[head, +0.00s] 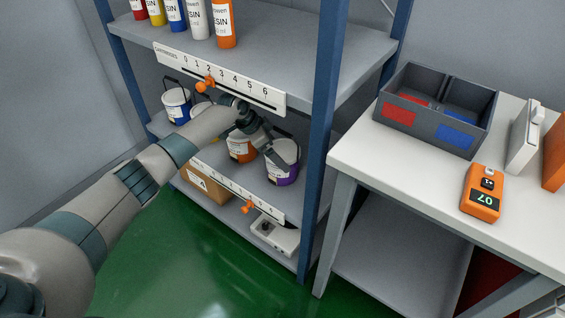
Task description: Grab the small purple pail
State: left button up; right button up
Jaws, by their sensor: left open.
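The small purple pail (283,175) stands upright at the right end of the middle shelf, close to the blue shelf post. It has a white upper part and a purple lower band. My left arm reaches into the shelf from the left, and my left gripper (275,155) is open at the pail's upper left side. The fingers overlap the pail's rim in the picture; I cannot tell whether they touch it. My right gripper is not in view.
An orange pail (240,151) stands just left, partly behind my wrist. A blue pail (176,106) stands farther left. The upper shelf (270,50) with bottles is above. A white table (390,165) with a divided grey bin (432,139) is at right.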

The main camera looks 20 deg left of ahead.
pick_arm(q)
jog(key=shift+x, duration=1.45)
jog(key=shift+s+a, duration=0.1)
jog(key=shift+a, duration=0.1)
jog(key=shift+c, duration=0.3)
jog(key=c, duration=1.5)
